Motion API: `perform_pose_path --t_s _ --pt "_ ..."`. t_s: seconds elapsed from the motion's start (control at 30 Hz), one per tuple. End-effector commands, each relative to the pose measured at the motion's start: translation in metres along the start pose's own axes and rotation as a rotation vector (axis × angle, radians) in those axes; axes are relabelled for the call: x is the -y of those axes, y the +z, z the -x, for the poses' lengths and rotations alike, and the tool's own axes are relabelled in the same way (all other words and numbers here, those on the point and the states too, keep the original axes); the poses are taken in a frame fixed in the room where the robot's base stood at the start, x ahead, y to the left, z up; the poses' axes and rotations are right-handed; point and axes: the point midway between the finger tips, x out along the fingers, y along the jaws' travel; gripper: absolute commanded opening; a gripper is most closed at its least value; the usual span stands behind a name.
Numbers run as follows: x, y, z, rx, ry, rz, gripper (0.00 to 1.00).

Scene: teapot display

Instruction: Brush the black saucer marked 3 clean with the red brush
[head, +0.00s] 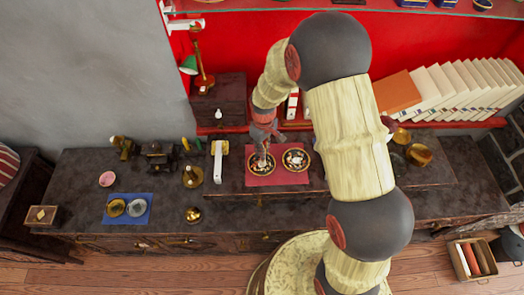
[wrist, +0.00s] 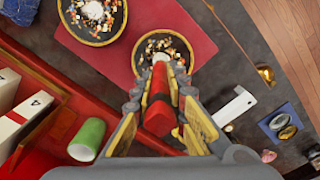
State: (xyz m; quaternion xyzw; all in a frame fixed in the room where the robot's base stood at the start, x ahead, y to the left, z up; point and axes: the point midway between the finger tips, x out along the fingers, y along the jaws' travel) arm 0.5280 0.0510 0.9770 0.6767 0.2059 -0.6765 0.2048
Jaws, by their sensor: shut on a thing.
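My gripper (head: 264,133) is shut on the red brush, pointing down over the left saucer (head: 262,177) on the red mat (head: 290,181). In the wrist view my gripper (wrist: 160,93) has its fingers on either side of the red brush (wrist: 158,118). The brush's pale tip is over the nearer black saucer (wrist: 189,48); I cannot tell if it touches. Bits of debris lie on this saucer. The other black saucer (wrist: 92,39), to the right in the head view (head: 296,170), also holds bits. I cannot read a number on either saucer.
A white upright piece (head: 217,160) stands left of the mat. A blue mat (head: 128,219) with two small dishes lies further left. Brass bowls (head: 419,154) stand on the right. Books (head: 440,88) line the back shelf. A green cylinder (wrist: 87,138) shows in the wrist view.

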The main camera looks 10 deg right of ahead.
Motion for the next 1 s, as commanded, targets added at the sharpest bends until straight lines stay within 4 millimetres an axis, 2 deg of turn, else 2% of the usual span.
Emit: perform_pose_path --t_s 0.13,0.43,0.73,1.0 --pt "-0.004 -0.004 -0.001 0.001 0.0 0.0 0.0" --pt "0.004 -0.013 0.001 0.0 0.0 0.0 0.0" --pt "0.014 -0.005 0.0 -0.001 0.0 0.0 0.0" --pt "0.006 0.005 -0.001 0.001 0.0 0.0 0.0"
